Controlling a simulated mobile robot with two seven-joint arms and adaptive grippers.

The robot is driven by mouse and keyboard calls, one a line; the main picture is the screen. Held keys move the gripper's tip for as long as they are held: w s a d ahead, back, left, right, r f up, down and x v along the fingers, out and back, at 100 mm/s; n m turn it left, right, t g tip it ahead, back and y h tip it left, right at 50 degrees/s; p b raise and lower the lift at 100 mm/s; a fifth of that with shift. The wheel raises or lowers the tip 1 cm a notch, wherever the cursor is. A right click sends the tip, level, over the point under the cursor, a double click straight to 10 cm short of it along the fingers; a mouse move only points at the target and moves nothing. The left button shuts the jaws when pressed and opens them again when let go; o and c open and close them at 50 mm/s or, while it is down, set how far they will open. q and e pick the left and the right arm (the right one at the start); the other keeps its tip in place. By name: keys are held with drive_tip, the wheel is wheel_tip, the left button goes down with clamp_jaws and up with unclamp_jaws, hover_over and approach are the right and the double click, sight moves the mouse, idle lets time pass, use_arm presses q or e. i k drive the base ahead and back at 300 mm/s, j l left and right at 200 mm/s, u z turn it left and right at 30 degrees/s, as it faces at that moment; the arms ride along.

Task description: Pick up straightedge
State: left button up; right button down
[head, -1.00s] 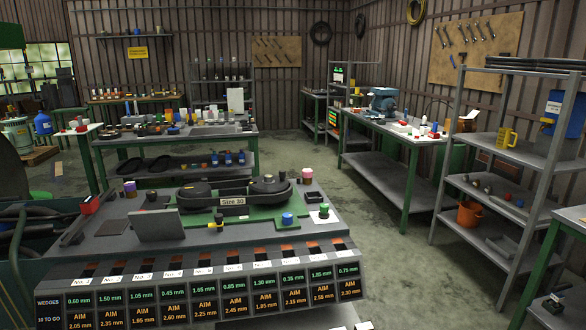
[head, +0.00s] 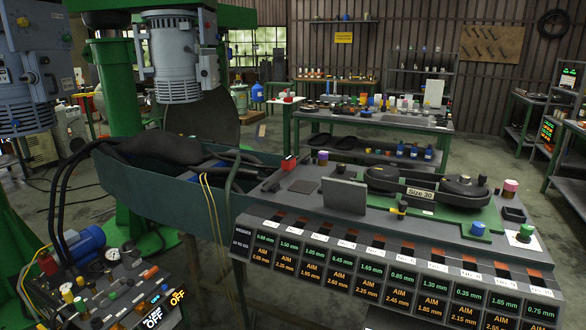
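A thin dark bar (head: 274,183) that may be the straightedge lies at the left end of the grey workbench (head: 330,222), close to a small red block (head: 289,163). It is small and dark, so I cannot be sure what it is. A grey upright plate (head: 344,195) stands to its right, and a flat dark square (head: 302,186) lies between them. Neither of my grippers shows in the head view.
A green fixture marked Size 30 (head: 420,193) holds dark rounded parts on the bench. Labelled wedge slots and a display panel (head: 390,285) line its front. A green trough (head: 165,205) adjoins on the left. A control panel (head: 120,290) stands front left.

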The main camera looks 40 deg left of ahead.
sight(288, 162)
drive_tip(key=i+j+z, duration=0.15)
drive_tip(key=j, duration=0.65)
drive_tip(key=j+z, duration=0.15)
drive_tip(key=j, duration=0.6)
